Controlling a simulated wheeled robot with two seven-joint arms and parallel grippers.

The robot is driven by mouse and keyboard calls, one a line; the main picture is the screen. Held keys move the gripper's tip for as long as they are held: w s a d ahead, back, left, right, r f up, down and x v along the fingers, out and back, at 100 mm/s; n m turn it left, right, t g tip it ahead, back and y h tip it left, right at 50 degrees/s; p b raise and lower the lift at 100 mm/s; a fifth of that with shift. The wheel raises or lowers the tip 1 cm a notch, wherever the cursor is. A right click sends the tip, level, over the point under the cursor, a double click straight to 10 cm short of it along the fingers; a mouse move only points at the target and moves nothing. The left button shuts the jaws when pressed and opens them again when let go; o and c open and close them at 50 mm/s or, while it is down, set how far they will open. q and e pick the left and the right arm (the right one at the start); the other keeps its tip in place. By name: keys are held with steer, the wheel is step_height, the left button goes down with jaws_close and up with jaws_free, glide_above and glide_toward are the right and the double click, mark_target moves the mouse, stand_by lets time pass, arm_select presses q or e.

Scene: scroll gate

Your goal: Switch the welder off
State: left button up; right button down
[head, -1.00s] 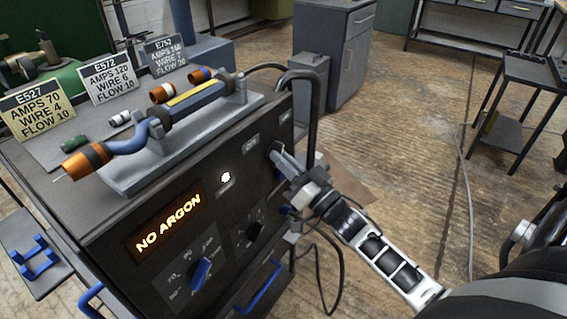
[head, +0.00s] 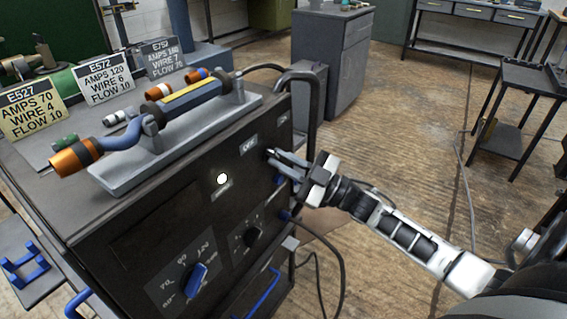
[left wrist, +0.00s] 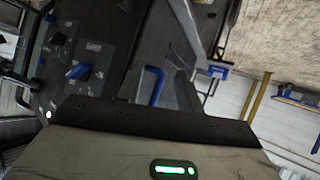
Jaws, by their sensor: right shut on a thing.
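The welder (head: 105,262) is a dark box at the left of the head view. Its front carries an "OFF" label (head: 249,146), a glowing white lamp (head: 222,179) and dials with a blue knob (head: 196,279). Its display area is dark. My right gripper (head: 273,161) is at the panel just below and right of the "OFF" label, shut on the small switch there; its fingers hide most of the switch. My left gripper is outside the head view. The left wrist view shows a beige body with a green light, and its fingers cannot be made out.
A torch (head: 190,97) lies in a grey holder on top of the welder, beside setting cards (head: 102,84). A handle bar (head: 313,95) rises at the welder's right edge. A grey cabinet (head: 330,65) stands behind. Open wooden floor (head: 405,125) lies to the right.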

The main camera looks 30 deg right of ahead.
steer(key=shift+n+g+y, duration=0.3)
steer(key=shift+n+g, duration=0.2)
steer(key=shift+n, duration=1)
steer(key=c, duration=1.5)
jaws_free()
steer(key=shift+o, duration=0.2)
arm_select(q)
steer(key=shift+w, duration=0.1)
arm_select(e)
steer(key=shift+d, duration=0.1)
arm_select(q)
steer(key=shift+f+b, duration=0.2)
steer(key=shift+b, duration=0.5)
arm_select(e)
steer(key=v, duration=1.6)
steer(key=shift+w, duration=0.1)
